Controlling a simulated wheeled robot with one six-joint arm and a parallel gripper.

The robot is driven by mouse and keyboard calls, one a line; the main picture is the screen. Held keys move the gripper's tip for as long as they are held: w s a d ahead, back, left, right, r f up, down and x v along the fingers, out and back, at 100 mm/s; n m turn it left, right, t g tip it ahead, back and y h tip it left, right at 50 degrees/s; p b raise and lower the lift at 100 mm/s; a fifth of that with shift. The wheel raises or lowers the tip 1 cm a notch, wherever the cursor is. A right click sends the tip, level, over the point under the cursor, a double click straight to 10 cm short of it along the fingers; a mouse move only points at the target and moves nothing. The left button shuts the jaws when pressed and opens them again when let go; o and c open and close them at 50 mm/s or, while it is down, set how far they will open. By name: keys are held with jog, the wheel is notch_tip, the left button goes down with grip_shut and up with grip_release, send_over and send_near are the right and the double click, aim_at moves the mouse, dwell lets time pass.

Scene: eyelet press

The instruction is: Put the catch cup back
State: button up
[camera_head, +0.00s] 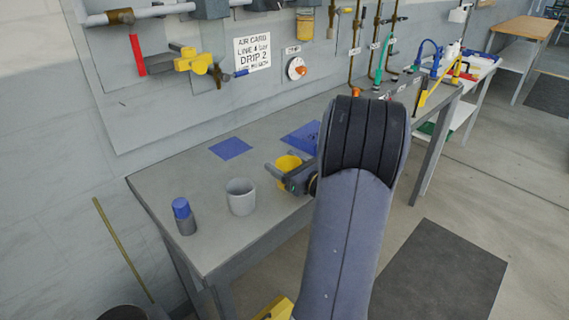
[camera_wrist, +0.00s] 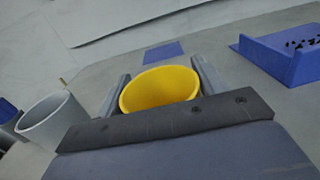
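A yellow cup (camera_wrist: 160,92) stands upright between the two fingers of my gripper (camera_wrist: 163,82) in the wrist view. The fingers lie against its left and right sides, and its open rim faces up. The head view shows the yellow cup (camera_head: 289,162) over the right part of the bench, with my gripper (camera_head: 284,170) around it. The cup's base is hidden, so I cannot tell whether it touches the bench. A flat blue square (camera_head: 231,148) lies on the bench to the left of the cup; it also shows in the wrist view (camera_wrist: 163,52).
A grey cup (camera_head: 240,198) and a blue-capped bottle (camera_head: 183,216) stand on the bench (camera_head: 160,182) left of my gripper. A blue tray (camera_wrist: 285,62) with dark small pieces is at right in the wrist view. A tool wall with a yellow valve (camera_head: 193,61) rises behind.

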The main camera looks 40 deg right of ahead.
jog(key=o, duration=0.3)
jog(key=shift+r, duration=0.25)
jog(key=s, duration=1.2)
jog(key=shift+d+b, duration=0.3)
jog(key=shift+d, duration=0.15)
